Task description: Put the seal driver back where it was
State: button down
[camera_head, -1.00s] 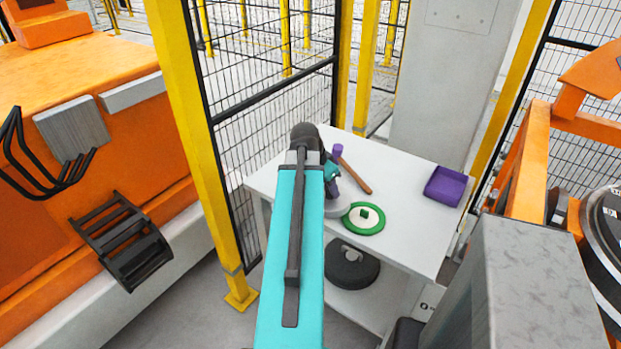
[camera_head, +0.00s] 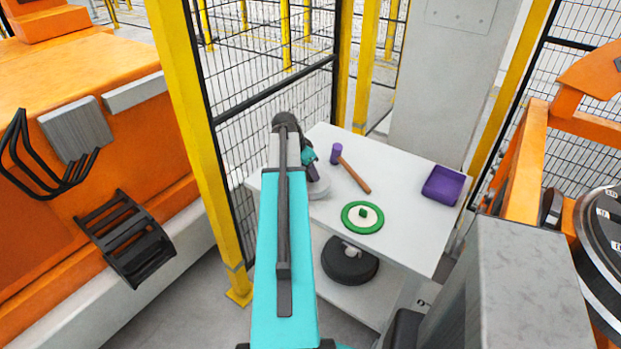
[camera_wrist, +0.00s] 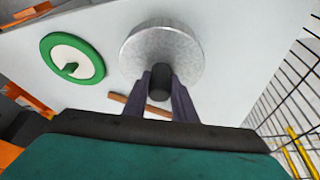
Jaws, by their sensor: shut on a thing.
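My gripper (camera_head: 311,170) is over the left part of the white table (camera_head: 405,243). In the wrist view its two fingers (camera_wrist: 160,84) are shut on the dark knob of a round grey metal disc, which I take to be the seal driver (camera_wrist: 160,45). In the head view the grey disc (camera_head: 319,189) is partly hidden by my arm. I cannot tell whether it touches the table or hangs just above it. A green ring with a cream centre and green knob (camera_head: 362,217) lies on the table to its right, apart from it; it also shows in the wrist view (camera_wrist: 72,58).
A purple-headed mallet with a wooden handle (camera_head: 355,175) lies behind and right of the disc. A purple tray (camera_head: 444,186) is at the table's right. A black round object (camera_head: 350,262) sits on the lower shelf. A mesh fence (camera_head: 235,160) stands close on the left.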

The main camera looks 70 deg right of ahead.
aim_at(310, 179)
dwell(0.4)
jog(key=shift+f+p, duration=0.8)
jog(key=shift+f, duration=0.95)
jog(key=shift+w+f, duration=0.1)
jog(key=shift+f, duration=0.1)
jog(key=c, duration=1.5)
grip_release()
jog(key=shift+o, duration=0.2)
jog(key=shift+r, duration=0.35)
jog(key=b+v, duration=0.3)
jog(key=v, duration=0.8)
jog(key=shift+a+r, duration=0.25)
jog(key=shift+r, duration=0.05)
jog(key=shift+w, duration=0.1)
